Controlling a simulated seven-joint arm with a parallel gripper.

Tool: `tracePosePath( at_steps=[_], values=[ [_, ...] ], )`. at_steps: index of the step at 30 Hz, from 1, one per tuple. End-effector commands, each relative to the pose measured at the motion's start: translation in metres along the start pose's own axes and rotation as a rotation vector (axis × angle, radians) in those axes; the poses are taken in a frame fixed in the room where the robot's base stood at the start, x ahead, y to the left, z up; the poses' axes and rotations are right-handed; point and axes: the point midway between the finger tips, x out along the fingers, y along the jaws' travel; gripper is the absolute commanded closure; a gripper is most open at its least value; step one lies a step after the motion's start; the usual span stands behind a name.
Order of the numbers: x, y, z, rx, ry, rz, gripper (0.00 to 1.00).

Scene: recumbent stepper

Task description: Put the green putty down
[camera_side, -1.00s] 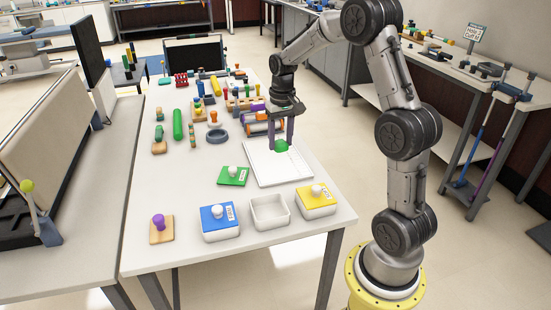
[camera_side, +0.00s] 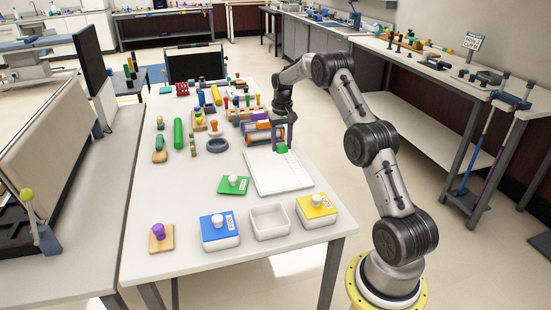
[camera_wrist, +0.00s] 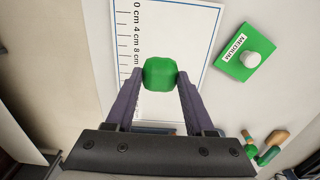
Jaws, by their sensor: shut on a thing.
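The green putty (camera_wrist: 160,74) is a rounded lump between the two purple-grey fingers of my gripper (camera_wrist: 160,78) in the wrist view. In the side view my gripper (camera_side: 281,140) is shut on the putty (camera_side: 282,148), over the far part of a white measuring board (camera_side: 284,176). The board's centimetre scale shows in the wrist view (camera_wrist: 180,30). I cannot tell whether the putty touches the board.
A green lid (camera_side: 233,185) marked MEDIUM lies left of the board. An open white tub (camera_side: 270,222) stands in front, between a blue-lidded tub (camera_side: 220,231) and a yellow-lidded tub (camera_side: 316,210). Orange and purple cylinders (camera_side: 257,131) lie close behind the gripper.

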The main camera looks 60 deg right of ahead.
Motion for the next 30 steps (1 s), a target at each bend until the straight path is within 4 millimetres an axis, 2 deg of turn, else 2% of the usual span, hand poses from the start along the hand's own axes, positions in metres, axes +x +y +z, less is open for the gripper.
tracePosePath(
  at_steps=[6,12,20,27,30],
  values=[
    [0.032,-0.003,-0.030,0.000,-0.002,0.000,1.00],
    [0.053,-0.005,-0.048,0.000,0.000,0.000,1.00],
    [0.061,-0.005,-0.055,0.000,0.000,0.000,1.00],
    [0.090,-0.006,-0.056,0.000,-0.001,0.000,1.00],
    [0.093,-0.006,-0.056,0.000,0.002,0.000,1.00]
  ],
)
